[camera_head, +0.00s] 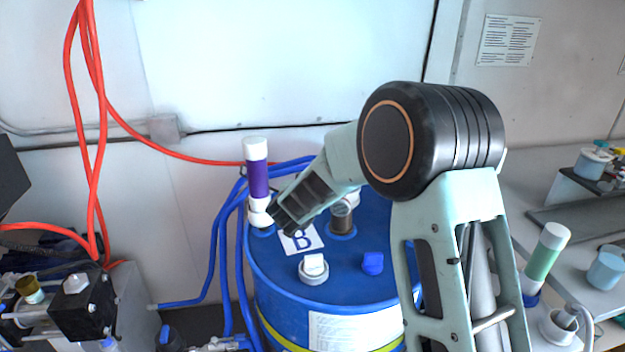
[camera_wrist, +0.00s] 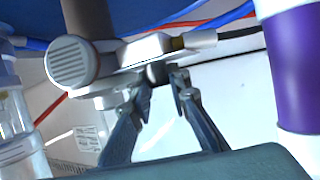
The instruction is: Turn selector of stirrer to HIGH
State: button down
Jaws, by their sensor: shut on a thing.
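In the wrist view, my gripper (camera_wrist: 163,78) is shut on a small dark knob (camera_wrist: 156,71), which looks like the selector. The knob sits at the underside of a white housing (camera_wrist: 140,50) with a ribbed round cap, as pictured. A brown cylinder (camera_wrist: 88,18) rises from this housing, which seems to be the stirrer. In the head view, a brown cylinder (camera_head: 342,220) stands on the blue drum (camera_head: 290,280), partly behind my arm. No HIGH mark is readable, so the knob's setting cannot be told.
A purple and white cylinder (camera_head: 257,180) stands close to my gripper, also at the right of the wrist view (camera_wrist: 296,70). White (camera_head: 313,267) and blue (camera_head: 372,263) caps are on the drum top. Blue hoses (camera_head: 222,225) run along its left. Equipment stands on both sides.

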dwell(0.6)
jog(key=c, duration=1.8)
grip_release()
jog(key=shift+d+f+b, duration=0.1)
jog(key=shift+b, duration=0.2)
jog(key=shift+f+b, duration=0.1)
jog(key=shift+b, duration=0.3)
jog(key=n+y+b, duration=0.1)
jog(key=y+b, duration=0.1)
jog(key=b, duration=0.1)
jog(key=shift+d+n, duration=0.1)
jog(key=shift+n, duration=0.2)
jog(key=shift+n+y+b, duration=0.6)
jog(key=shift+y+b, duration=0.1)
jog(key=shift+b, duration=0.4)
jog(key=shift+n+y+b, duration=0.6)
jog(key=shift+b, duration=0.35)
jog(key=shift+n+g+y+b, duration=0.5)
jog(key=shift+n+y+b, duration=0.2)
jog(key=shift+n+y, duration=0.15)
